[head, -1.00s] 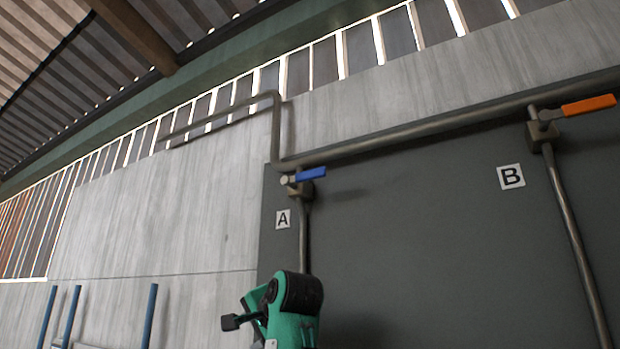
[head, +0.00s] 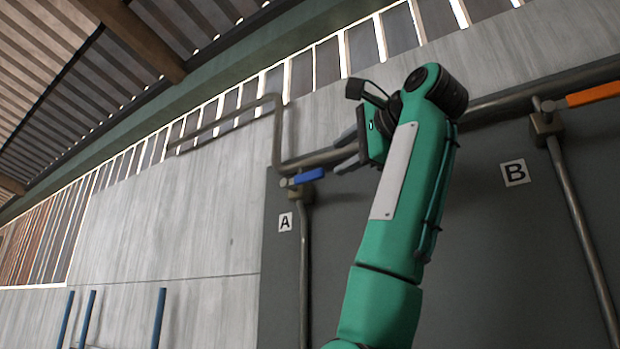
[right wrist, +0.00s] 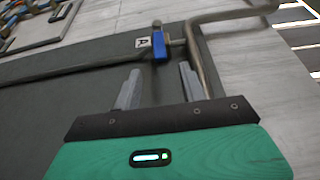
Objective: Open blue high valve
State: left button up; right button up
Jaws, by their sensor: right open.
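The blue valve handle (head: 309,175) sits on the pipe above the sign A, pointing right along the horizontal pipe. In the right wrist view the blue handle (right wrist: 160,47) shows beyond the fingers, roughly between their lines. My right gripper (head: 348,152) is raised to the right of the handle, with its fingers pointing left toward it. Its two fingers (right wrist: 160,85) are apart with nothing between them. The gripper looks apart from the handle; the exact distance is hard to tell. My left gripper is not in view.
An orange valve handle (head: 594,94) is at the right above sign B (head: 515,172). The dark panel (head: 480,260) behind the valves is flat. Blue posts (head: 158,318) stand at lower left.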

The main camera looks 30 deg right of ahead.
aim_at(307, 179)
jog(key=w+p, duration=0.5)
jog(key=w, duration=0.7)
jog(key=shift+w+d, duration=0.1)
jog(key=shift+w, duration=0.15)
jog(key=shift+w+p, duration=0.35)
jog(key=shift+w, duration=0.15)
jog(key=shift+f, duration=0.1)
grip_shut()
